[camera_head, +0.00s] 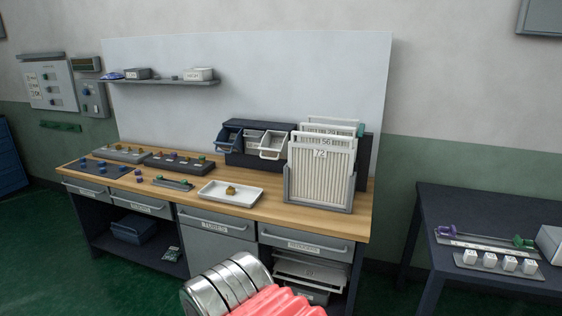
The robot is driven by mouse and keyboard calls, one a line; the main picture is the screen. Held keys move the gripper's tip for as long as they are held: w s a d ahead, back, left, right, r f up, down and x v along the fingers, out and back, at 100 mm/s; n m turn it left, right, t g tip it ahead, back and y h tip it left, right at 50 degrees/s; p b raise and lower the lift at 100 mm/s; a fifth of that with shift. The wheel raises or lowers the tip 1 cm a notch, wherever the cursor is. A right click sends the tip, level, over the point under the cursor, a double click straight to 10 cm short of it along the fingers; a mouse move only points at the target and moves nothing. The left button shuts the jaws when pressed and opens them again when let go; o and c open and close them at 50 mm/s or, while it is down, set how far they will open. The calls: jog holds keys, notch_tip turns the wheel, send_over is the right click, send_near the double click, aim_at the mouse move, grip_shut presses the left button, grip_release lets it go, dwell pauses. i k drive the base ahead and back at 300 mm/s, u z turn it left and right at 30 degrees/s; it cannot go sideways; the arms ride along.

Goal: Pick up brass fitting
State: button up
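A small brass-coloured piece (231,190), which looks like the brass fitting, lies in a shallow white tray (212,198) on the wooden workbench (268,215). It is small in the picture, so its exact shape is hard to tell. Silver rings and a red ribbed part of my own arm show at the bottom centre, well in front of the bench. My gripper's fingers do not show. Nothing covers the brass piece.
A white slatted rack (320,180) stands right of the tray. Open bins (272,146) stand behind it. Dark trays of small coloured parts (180,164) lie to the left. A shelf (165,83) hangs above. A dark side table (470,215) stands at right. Green floor lies in front.

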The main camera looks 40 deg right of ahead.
aim_at(230, 191)
jog(key=k, duration=0.95)
jog(key=z, duration=1.05)
jog(key=i, duration=1)
jog(key=z, duration=0.05)
